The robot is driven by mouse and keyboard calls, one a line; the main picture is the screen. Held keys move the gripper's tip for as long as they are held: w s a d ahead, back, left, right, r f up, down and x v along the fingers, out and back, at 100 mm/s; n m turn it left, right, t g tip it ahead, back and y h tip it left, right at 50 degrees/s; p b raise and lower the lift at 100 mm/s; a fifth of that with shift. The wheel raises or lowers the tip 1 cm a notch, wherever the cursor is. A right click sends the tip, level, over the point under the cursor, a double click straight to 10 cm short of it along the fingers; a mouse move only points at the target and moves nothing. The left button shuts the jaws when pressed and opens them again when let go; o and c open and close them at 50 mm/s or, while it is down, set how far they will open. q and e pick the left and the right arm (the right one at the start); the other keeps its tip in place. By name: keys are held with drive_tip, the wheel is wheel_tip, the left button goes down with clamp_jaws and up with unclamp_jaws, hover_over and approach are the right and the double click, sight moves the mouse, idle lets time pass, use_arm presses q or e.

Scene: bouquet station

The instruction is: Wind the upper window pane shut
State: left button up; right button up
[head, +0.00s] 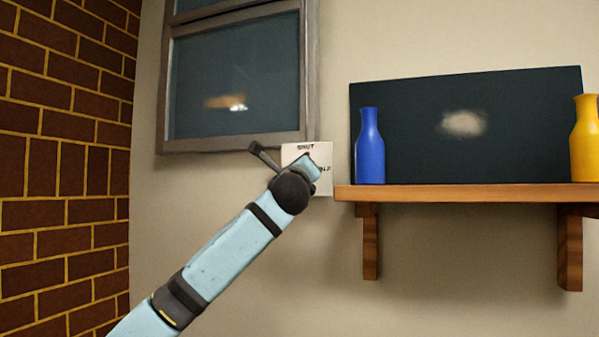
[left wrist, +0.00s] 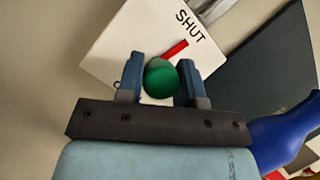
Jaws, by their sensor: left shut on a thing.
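The window (head: 312,75) is at the upper left of the head view. Its lower pane (head: 235,60) is dark glass; only a strip of the upper part shows at the top edge, so I cannot tell how far the upper pane stands open. A white plate (head: 326,186) marked SHUT is on the wall below the window's right corner. It also shows in the left wrist view (left wrist: 120,45), with a red mark near the word SHUT. My left gripper (left wrist: 160,78) is shut on a round green knob (left wrist: 161,82) in front of the plate. My right gripper is not in view.
A wooden shelf (head: 460,192) on brackets is just right of the plate. A blue bottle (head: 369,150) stands near its left end, a yellow bottle (head: 586,145) at the right. A dark panel (head: 420,115) is behind them. A brick wall (head: 65,160) is at the left.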

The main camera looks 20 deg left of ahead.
use_arm(q)
drive_tip(key=shift+n+y, duration=0.3)
drive_tip(key=shift+n, duration=0.8)
drive_tip(key=shift+n+g, duration=0.3)
drive_tip(key=shift+g, duration=0.1)
drive_tip(key=shift+y, duration=0.4)
drive_tip(key=o, duration=0.9)
